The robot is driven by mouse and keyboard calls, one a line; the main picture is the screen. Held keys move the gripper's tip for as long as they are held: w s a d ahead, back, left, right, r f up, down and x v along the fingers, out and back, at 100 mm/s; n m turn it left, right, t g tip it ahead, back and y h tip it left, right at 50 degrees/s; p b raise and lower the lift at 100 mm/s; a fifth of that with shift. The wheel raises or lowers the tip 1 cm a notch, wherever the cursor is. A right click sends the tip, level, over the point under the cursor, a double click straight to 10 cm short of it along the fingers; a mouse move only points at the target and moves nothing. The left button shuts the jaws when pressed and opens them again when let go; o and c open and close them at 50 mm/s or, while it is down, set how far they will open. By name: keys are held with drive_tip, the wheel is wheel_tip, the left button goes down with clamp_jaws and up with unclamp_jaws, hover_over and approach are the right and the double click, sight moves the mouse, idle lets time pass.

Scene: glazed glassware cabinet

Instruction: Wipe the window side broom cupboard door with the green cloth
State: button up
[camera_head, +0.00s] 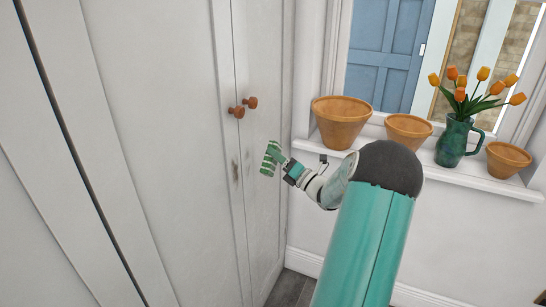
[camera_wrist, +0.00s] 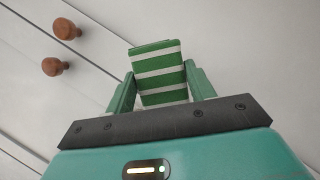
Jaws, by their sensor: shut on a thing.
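The green cloth (camera_head: 271,159), striped with white, is held in my gripper (camera_head: 276,161) at the right-hand cupboard door. In the wrist view the cloth (camera_wrist: 160,72) sits as a folded pad between the two green fingers of my gripper (camera_wrist: 162,88). The right-hand cupboard door (camera_head: 259,60), the one nearer the window, is white and closed. I cannot tell whether the cloth touches the door.
Two wooden knobs (camera_head: 237,112) (camera_head: 251,102) stick out above the cloth. Several terracotta pots (camera_head: 341,121) and a green jug (camera_head: 453,141) of orange tulips stand on the windowsill at right, close to my arm. Dark floor (camera_head: 287,289) shows below the door.

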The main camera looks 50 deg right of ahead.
sight(272, 172)
drive_tip(key=shift+s+d, duration=0.2)
drive_tip(key=shift+s, duration=0.5)
drive_tip(key=shift+s+d, duration=0.2)
drive_tip(key=shift+s, duration=0.5)
drive_tip(key=a+f, duration=0.1)
drive_tip(key=f, duration=0.1)
drive_tip(key=a+f, duration=0.1)
drive_tip(key=a, duration=0.1)
drive_tip(key=shift+w+a+f, duration=0.2)
drive_tip(key=shift+f, duration=0.2)
drive_tip(key=shift+s+a+f, duration=0.15)
drive_tip(key=shift+a+f, duration=0.15)
drive_tip(key=shift+a, duration=0.1)
drive_tip(key=shift+w+a, duration=0.25)
drive_tip(key=shift+w, duration=0.7)
drive_tip(key=shift+w+a, duration=0.3)
drive_tip(key=shift+w, duration=0.65)
drive_tip(key=shift+w+a, duration=0.25)
drive_tip(key=shift+w, duration=0.7)
drive_tip(key=shift+w+a, duration=0.3)
drive_tip(key=shift+w, duration=0.65)
